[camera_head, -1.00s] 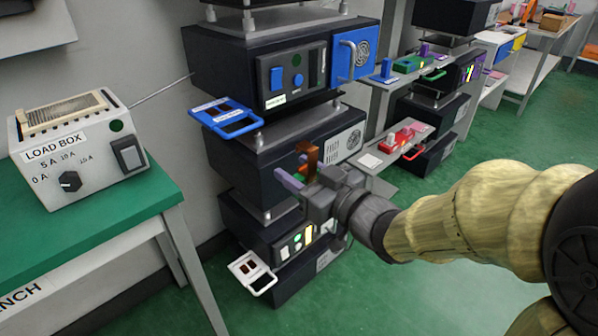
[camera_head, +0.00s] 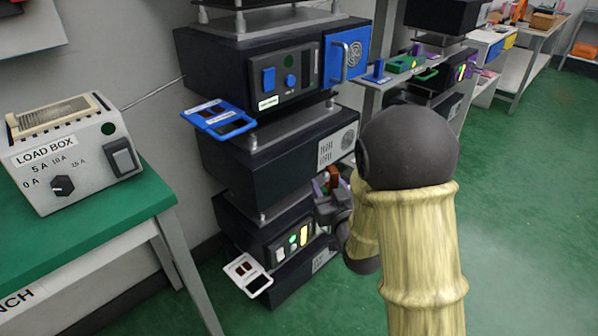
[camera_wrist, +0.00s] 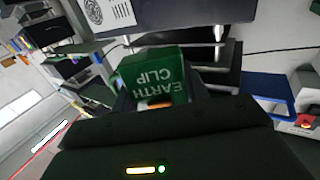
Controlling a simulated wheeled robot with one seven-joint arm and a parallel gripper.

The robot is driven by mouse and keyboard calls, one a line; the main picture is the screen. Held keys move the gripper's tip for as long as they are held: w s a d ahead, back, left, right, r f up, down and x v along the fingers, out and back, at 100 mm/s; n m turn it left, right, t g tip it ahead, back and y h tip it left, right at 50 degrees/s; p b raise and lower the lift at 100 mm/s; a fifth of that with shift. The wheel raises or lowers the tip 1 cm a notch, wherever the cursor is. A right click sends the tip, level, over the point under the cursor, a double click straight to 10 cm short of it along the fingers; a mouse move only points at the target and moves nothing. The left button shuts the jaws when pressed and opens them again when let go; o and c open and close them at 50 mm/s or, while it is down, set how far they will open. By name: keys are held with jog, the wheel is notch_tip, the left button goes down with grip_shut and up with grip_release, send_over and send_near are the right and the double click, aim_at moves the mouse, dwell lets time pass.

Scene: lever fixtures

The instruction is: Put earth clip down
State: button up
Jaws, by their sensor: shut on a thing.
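The earth clip (camera_wrist: 153,78) is a green block with an upside-down white "EARTH CLIP" label and an orange part below it, in the middle of the wrist view. My gripper (camera_head: 328,190) is shut on it, beside the right side of the instrument stack in the head view. My arm hides part of the space to the right. I cannot tell if the clip touches any surface.
The dark instrument stack (camera_head: 265,170) stands close to my gripper. Blue (camera_head: 218,118) and white (camera_head: 248,273) framed plates stick out from its front. A load box (camera_head: 72,150) sits on a green bench (camera_head: 90,240) at left. Green floor (camera_head: 525,200) is open at right.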

jog(key=d+f+m+h, duration=0.7)
jog(key=d+f+h, duration=0.4)
jog(key=f, duration=0.7)
jog(key=d, duration=0.2)
jog(key=shift+s+d+f, duration=0.3)
jog(key=shift+s, duration=0.05)
jog(key=shift+w, duration=0.1)
